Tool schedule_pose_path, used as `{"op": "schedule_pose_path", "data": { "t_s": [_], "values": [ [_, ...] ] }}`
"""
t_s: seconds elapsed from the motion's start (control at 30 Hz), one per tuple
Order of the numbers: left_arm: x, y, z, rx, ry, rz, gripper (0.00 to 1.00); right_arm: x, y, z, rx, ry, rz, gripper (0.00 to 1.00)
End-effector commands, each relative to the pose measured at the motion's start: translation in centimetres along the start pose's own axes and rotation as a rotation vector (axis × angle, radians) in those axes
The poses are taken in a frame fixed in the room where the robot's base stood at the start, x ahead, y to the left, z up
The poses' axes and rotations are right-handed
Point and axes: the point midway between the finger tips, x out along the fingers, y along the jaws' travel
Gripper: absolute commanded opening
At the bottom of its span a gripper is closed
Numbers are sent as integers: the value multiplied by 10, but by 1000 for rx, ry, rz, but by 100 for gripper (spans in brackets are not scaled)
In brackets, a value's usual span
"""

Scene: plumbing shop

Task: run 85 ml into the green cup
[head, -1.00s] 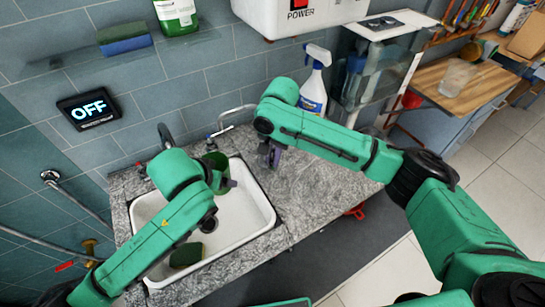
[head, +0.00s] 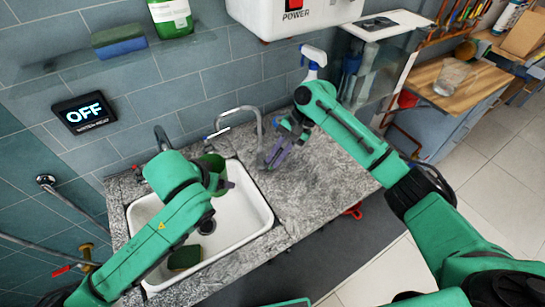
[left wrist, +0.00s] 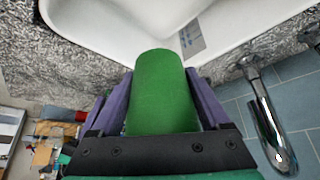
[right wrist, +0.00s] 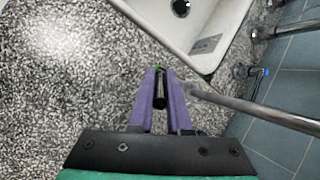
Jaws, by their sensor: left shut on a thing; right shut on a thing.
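The green cup (head: 214,161) is over the back part of the white sink (head: 262,208). My left gripper (left wrist: 163,90) is shut around it, with one purple finger on each side in the left wrist view. My right gripper (head: 282,150) is over the counter, just right of the sink. A wall display (head: 84,114) reads OFF.
A dark green sponge (head: 185,257) lies in the sink. A spray bottle (head: 313,60) stands behind my right arm. A shelf with a sponge (head: 119,42) and a green-labelled container (head: 171,17) is above. The granite counter (head: 315,185) on the right is mostly clear.

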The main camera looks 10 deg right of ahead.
Motion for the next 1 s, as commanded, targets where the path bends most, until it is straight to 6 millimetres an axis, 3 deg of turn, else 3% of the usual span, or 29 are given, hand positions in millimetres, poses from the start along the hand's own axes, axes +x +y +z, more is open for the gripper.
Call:
{"op": "schedule_pose_path", "data": {
  "t_s": [0.5, 1.0],
  "values": [
    [0, 0, 0, 0, 0, 0, 25, -1, 8, -16, 31, -316, -224, 0],
    [0, 0, 0, 0, 0, 0, 25, 1, 10, -17, 34, -393, -277, 0]
  ]
}}
